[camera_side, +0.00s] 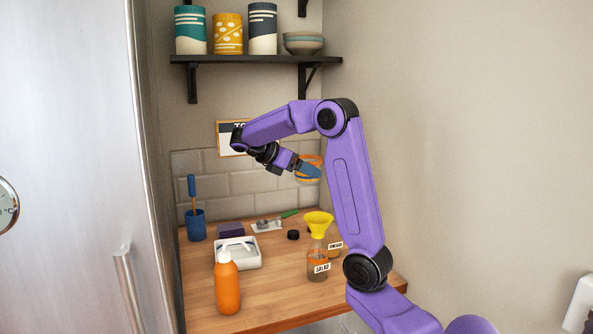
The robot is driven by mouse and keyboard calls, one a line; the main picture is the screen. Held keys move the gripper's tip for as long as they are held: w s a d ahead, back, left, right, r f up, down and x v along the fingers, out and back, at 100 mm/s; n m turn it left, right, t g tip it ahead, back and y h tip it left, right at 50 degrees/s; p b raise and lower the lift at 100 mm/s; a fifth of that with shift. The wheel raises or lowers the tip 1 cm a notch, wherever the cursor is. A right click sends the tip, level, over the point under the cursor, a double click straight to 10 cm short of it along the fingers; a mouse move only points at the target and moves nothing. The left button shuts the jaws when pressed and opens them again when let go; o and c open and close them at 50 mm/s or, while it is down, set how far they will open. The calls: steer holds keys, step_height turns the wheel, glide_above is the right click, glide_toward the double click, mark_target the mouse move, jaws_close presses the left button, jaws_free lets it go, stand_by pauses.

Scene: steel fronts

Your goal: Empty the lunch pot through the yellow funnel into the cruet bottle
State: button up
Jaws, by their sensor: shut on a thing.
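My gripper (309,170) is raised above the back of the worktop, shut on the lunch pot (315,159). The yellow funnel (318,221) stands upright in the mouth of the clear cruet bottle (317,264), which bears a white label and has something dark low inside. The pot is above the funnel in the picture and apart from it.
An orange bottle (228,285) and a white tray (238,252) stand left of the cruet. A blue cup with a brush (195,224), a purple block (231,230), a green-handled tool (289,213) and a black lid (293,235) are behind. Another labelled vessel (336,246) stands close behind the cruet.

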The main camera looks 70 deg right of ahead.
mark_target(302, 183)
step_height(302, 183, down, 5)
steer(key=shift+r, duration=0.15)
steer(key=shift+w+f, duration=0.1)
steer(key=shift+f, duration=0.25)
steer(key=shift+w+d+f+m+t+h, duration=0.2)
steer(key=shift+f+m+t+h, duration=0.2)
steer(key=shift+f+m+t, duration=0.15)
steer(key=m+t+h, duration=0.1)
steer(key=m, duration=0.1)
steer(key=f+m+t+h, duration=0.1)
steer(key=m, duration=0.1)
steer(key=m+t+h, duration=0.1)
steer(key=m+h, duration=0.1)
steer(key=shift+w+d+f, duration=0.25)
steer(key=shift+w+f, duration=0.05)
stand_by(1.4)
stand_by(0.7)
steer(key=shift+m+t, duration=0.25)
steer(key=shift+m, duration=0.2)
